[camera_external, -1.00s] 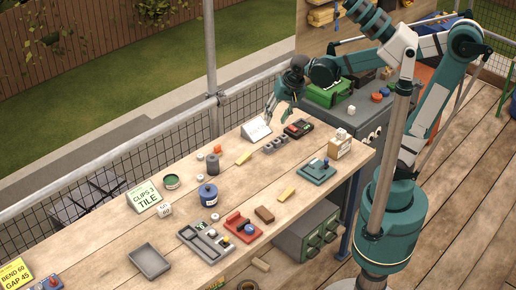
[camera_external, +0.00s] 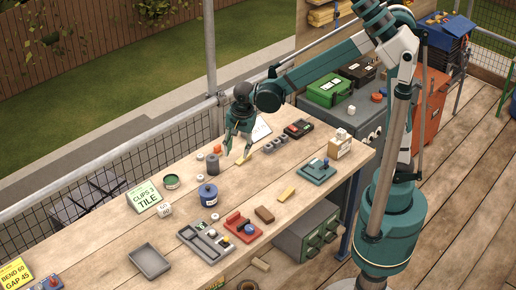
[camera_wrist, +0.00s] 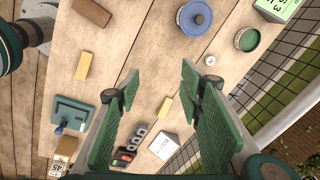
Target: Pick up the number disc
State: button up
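My gripper (camera_external: 238,150) is open and empty above the back part of the wooden bench. Its two green fingers (camera_wrist: 158,78) stand wide apart in the wrist view. A small white disc (camera_external: 200,156) lies on the bench left of my gripper; it also shows in the wrist view (camera_wrist: 210,60), just beyond the right fingertip. Another small white disc (camera_external: 215,216) lies nearer the front, by the blue pot (camera_external: 208,194). I cannot read a number on either disc, so I cannot tell which is the number disc.
A yellow block (camera_external: 243,157) lies below my gripper. A green tin (camera_external: 172,181), green sign (camera_external: 149,197) and white card (camera_external: 260,131) are nearby.

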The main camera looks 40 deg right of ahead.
jog(key=a+f+m+g, duration=0.1)
jog(key=a+f+m, duration=0.2)
jog(key=a+f, duration=0.6)
jog(key=m+h+b, duration=0.1)
jog(key=m+h, duration=0.1)
jog(key=m, duration=0.1)
send_near(215, 216)
jog(key=shift+d+f+g, duration=0.25)
jog(key=shift+f+g, duration=0.05)
jog(key=shift+f, duration=0.15)
jog(key=shift+w, duration=0.1)
jog(key=shift+d+f, duration=0.15)
jog(key=shift+f, duration=1.1)
jog(key=shift+f, duration=0.15)
jog(key=shift+w+d+f+b, duration=0.1)
jog(key=shift+d+f+b, duration=0.15)
jog(key=shift+f, duration=0.95)
jog(key=shift+w+d+f+b, duration=0.1)
jog(key=shift+d+f+b, duration=0.1)
jog(key=shift+f, duration=1.05)
